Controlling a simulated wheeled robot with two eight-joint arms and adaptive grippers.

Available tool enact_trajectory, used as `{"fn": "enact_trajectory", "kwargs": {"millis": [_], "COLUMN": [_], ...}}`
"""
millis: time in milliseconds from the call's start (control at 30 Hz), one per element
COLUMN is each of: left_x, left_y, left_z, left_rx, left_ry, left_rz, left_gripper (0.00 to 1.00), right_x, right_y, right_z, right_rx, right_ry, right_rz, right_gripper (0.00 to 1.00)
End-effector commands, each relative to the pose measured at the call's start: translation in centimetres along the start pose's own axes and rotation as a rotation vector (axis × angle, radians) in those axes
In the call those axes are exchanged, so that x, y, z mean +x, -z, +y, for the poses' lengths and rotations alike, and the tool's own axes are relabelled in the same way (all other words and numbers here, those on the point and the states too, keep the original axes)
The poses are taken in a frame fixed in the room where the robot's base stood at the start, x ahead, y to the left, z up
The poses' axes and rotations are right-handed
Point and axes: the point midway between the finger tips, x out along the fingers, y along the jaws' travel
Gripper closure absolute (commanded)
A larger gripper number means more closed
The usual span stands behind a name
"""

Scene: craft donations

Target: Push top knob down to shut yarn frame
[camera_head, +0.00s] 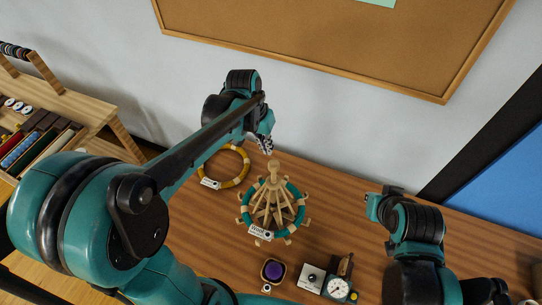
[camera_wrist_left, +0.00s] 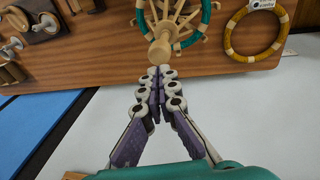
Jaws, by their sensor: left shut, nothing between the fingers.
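The yarn frame (camera_head: 258,213) is a pale wooden umbrella-like frame of slanted ribs on the table, with a teal ring of yarn around it. Its ribs are spread. Its round top knob (camera_head: 273,165) stands uppermost; the knob (camera_wrist_left: 160,50) also shows in the left wrist view. My left gripper (camera_head: 267,148) is shut and empty, close to the knob on its far side. In the left wrist view its fingertips (camera_wrist_left: 156,72) lie together just short of the knob; whether they touch it I cannot tell. My right arm is at the right; its fingers do not show.
A yellow ring (camera_head: 247,168) with a tag lies left of the frame. A purple-topped pot (camera_head: 272,270) and a dial gauge (camera_head: 337,288) stand near the front. A shelf (camera_head: 75,101) is at the far left. The table right of the frame is clear up to my right arm.

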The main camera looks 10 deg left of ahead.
Motion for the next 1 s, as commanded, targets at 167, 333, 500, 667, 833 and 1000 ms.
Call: {"fn": "enact_trajectory", "kwargs": {"millis": [167, 333, 500, 667, 833, 1000], "left_x": [3.5, 5.5, 6.3, 6.3, 6.4, 7.8], "left_y": [0.1, 0.0, 0.0, 0.0, 0.0, -0.2], "left_z": [0.0, 0.0, 0.0, 0.0, 0.0, -0.2], "left_rx": [0.000, 0.000, 0.000, 0.000, 0.000, -0.001], "left_ry": [0.000, 0.001, 0.001, 0.001, 0.001, 0.001], "left_rz": [0.001, 0.001, 0.001, 0.001, 0.001, 0.001], "left_gripper": [1.00, 1.00, 1.00, 1.00, 1.00, 1.00], "right_x": [-0.2, -0.3, -0.3, -0.3, -0.2, 0.8], "right_y": [0.1, 0.2, 0.2, 0.2, 0.2, -0.6], "right_z": [0.0, 0.0, 0.0, 0.0, 0.0, 0.0], "right_rx": [0.000, 0.000, -0.001, -0.001, -0.001, -0.001], "right_ry": [0.000, 0.000, 0.000, 0.000, 0.000, 0.000], "right_rz": [-0.001, -0.001, -0.001, -0.001, -0.001, -0.001], "right_gripper": [1.00, 1.00, 1.00, 1.00, 1.00, 1.00]}}
